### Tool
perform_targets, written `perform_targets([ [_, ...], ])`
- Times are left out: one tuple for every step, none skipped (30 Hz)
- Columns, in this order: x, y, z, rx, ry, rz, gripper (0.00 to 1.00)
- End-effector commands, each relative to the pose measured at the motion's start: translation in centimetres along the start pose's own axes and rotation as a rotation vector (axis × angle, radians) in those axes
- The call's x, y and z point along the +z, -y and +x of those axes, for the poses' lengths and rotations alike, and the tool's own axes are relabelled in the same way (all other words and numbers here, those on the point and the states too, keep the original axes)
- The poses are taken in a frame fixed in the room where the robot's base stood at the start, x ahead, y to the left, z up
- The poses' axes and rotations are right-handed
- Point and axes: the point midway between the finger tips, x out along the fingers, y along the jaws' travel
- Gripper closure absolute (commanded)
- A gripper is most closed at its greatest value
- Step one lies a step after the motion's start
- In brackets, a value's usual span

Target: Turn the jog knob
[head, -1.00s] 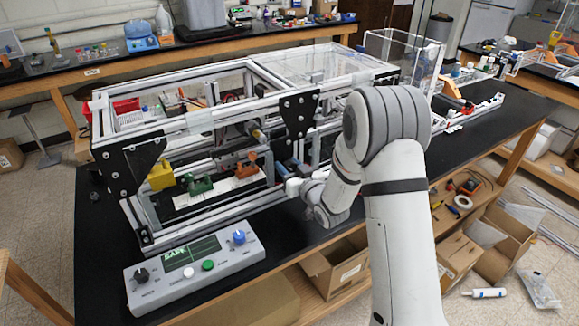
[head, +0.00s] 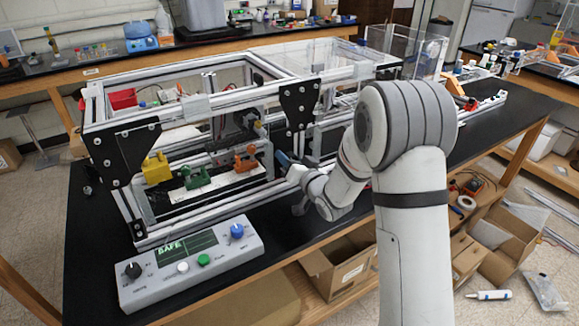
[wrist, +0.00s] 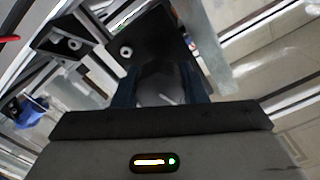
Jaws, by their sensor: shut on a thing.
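A grey control panel (head: 150,287) lies on the black bench at the frame's front left corner. It has a black knob (head: 133,270) at left, a blue knob (head: 237,231) at right, a white and a green button, and a screen reading SAFE. The knob labels are too small to read. My gripper (head: 285,160) is at the front of the extrusion frame, well right of the panel. In the wrist view its blue fingers (wrist: 163,88) are shut on a dark grey thing (wrist: 160,78); what it is cannot be told.
The extrusion frame (head: 345,72) with black corner plates (head: 298,103) stands close around my gripper. Yellow (head: 156,169), green (head: 195,178) and orange (head: 246,158) pieces sit inside it. Bare bench (head: 95,225) lies left of the frame. Open cardboard boxes stand below at right.

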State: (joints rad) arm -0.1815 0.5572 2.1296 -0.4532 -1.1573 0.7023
Motion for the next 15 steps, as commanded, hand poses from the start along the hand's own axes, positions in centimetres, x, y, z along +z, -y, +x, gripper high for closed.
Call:
perform_targets([
  [0.3,-0.27,-0.03,0.001,-0.002,0.044,0.84],
  [0.29,-0.27,-0.03,0.001,-0.002,0.072,0.84],
  [0.29,-0.28,-0.03,0.001,-0.002,0.11,0.84],
  [0.28,-0.28,-0.03,0.001,-0.002,0.138,0.84],
  [0.27,-0.27,-0.03,0.001,-0.002,0.167,0.84],
  [0.24,-0.27,-0.03,0.001,-0.001,0.205,0.84],
  [0.23,-0.26,-0.03,0.001,-0.001,0.232,0.84],
  [0.22,-0.26,-0.03,0.001,-0.001,0.26,0.84],
  [0.21,-0.26,-0.03,0.001,-0.001,0.296,0.84],
  [0.21,-0.26,-0.03,0.001,-0.001,0.322,0.84],
  [0.2,-0.26,-0.03,0.001,-0.001,0.348,0.84],
  [0.18,-0.25,-0.03,0.001,-0.001,0.381,0.84],
  [0.17,-0.25,-0.03,0.001,0.0,0.404,0.84],
  [0.15,-0.24,-0.03,0.001,0.0,0.427,0.84],
  [0.13,-0.24,-0.03,0.002,0.0,0.456,0.84],
])
